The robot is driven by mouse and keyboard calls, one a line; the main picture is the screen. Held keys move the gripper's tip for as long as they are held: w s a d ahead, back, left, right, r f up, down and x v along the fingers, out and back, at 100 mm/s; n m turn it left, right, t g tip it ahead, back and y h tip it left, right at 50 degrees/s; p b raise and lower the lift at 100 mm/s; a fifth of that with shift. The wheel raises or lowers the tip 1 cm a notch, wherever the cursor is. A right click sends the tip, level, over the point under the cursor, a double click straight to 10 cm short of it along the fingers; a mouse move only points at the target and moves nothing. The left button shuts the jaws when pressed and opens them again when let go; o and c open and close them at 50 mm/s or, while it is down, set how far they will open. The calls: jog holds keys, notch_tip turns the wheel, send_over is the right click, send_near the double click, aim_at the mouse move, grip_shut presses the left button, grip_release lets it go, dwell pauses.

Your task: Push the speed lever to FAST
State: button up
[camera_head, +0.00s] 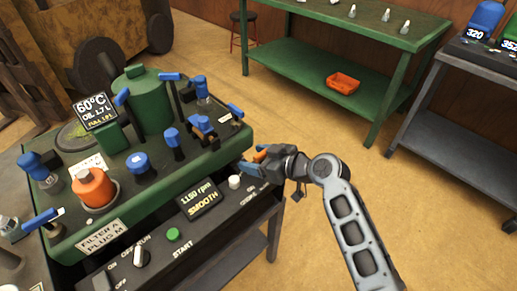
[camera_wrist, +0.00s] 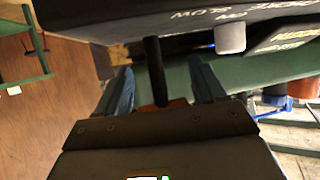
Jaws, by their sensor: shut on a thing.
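The speed lever appears as a black rod (camera_wrist: 155,70) in the wrist view, running from the dark panel edge to an orange end between my fingers. Its orange part (camera_head: 261,155) also shows in the head view at the right end of the machine. My gripper (camera_head: 252,169) is at that end, beside the white knob. In the wrist view my gripper (camera_wrist: 162,90) has its blue fingers on either side of the lever, shut on it. The grip itself is mostly hidden by the gripper body. No FAST mark is readable.
The control panel has a display (camera_head: 199,198) reading 1150 rpm SMOOTH, a white knob (camera_head: 235,182), a green START button (camera_head: 173,234) and a switch (camera_head: 139,256). Blue-handled levers and an orange filter (camera_head: 95,188) stand on the green machine.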

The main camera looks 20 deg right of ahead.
jog(key=shift+w+r+g+p, duration=0.1)
jog(key=shift+w+g+p, duration=0.1)
jog(key=shift+g+p, duration=0.25)
jog(key=o, duration=1.4)
jog(key=shift+v, duration=3.85)
jog(key=shift+a, duration=0.1)
